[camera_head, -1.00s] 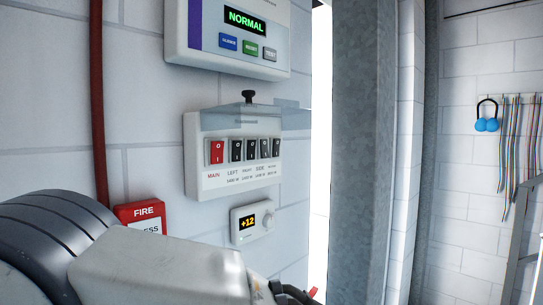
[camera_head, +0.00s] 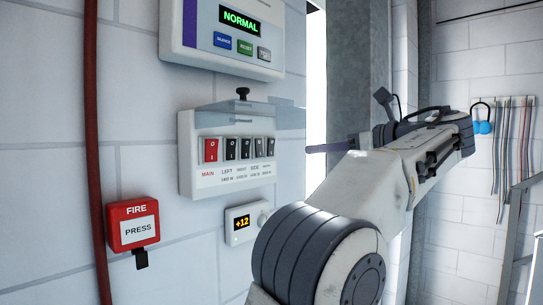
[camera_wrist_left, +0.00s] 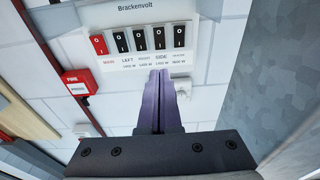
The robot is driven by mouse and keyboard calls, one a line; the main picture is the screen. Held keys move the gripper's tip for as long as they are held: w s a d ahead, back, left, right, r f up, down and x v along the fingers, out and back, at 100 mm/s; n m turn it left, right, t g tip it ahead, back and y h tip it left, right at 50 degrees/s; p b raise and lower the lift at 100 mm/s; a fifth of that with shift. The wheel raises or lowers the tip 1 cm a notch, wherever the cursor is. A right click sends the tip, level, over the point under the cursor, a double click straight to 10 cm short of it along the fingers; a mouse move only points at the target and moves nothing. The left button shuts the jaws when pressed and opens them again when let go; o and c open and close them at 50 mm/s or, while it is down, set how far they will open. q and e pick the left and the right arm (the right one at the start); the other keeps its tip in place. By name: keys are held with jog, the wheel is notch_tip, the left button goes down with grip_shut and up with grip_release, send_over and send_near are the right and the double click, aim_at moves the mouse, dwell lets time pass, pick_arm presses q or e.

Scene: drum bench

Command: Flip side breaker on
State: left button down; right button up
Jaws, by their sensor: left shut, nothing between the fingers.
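The white breaker box (camera_head: 185,165) on the wall has a row of rocker switches under a raised clear cover (camera_head: 270,113). The red one is labelled MAIN; black ones follow. The side breaker (camera_head: 259,148) is the black rocker above the SIDE label; it also shows in the left wrist view (camera_wrist_left: 159,37). Its rocker position is too small to tell. My left gripper (camera_head: 309,149) is shut and empty, its purple fingers pointing at the box from the right, apart from it. In the left wrist view the fingertips (camera_wrist_left: 159,74) appear just below the SIDE label. My right gripper is out of view.
An alarm panel (camera_head: 278,52) reading NORMAL hangs above the box. A small +12 display unit (camera_head: 232,237) is below, and a red FIRE button box (camera_head: 116,243) is lower left. A grey metal column (camera_head: 350,70) stands behind my left arm.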

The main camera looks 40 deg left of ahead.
aim_at(261, 155)
pick_arm(q)
jog(key=shift+a, duration=0.1)
jog(key=a, duration=0.4)
jog(key=a+f, duration=0.1)
jog(key=a, duration=0.4)
jog(key=w+a+p, duration=0.1)
jog(key=a, duration=0.3)
jog(key=shift+a+f, duration=0.3)
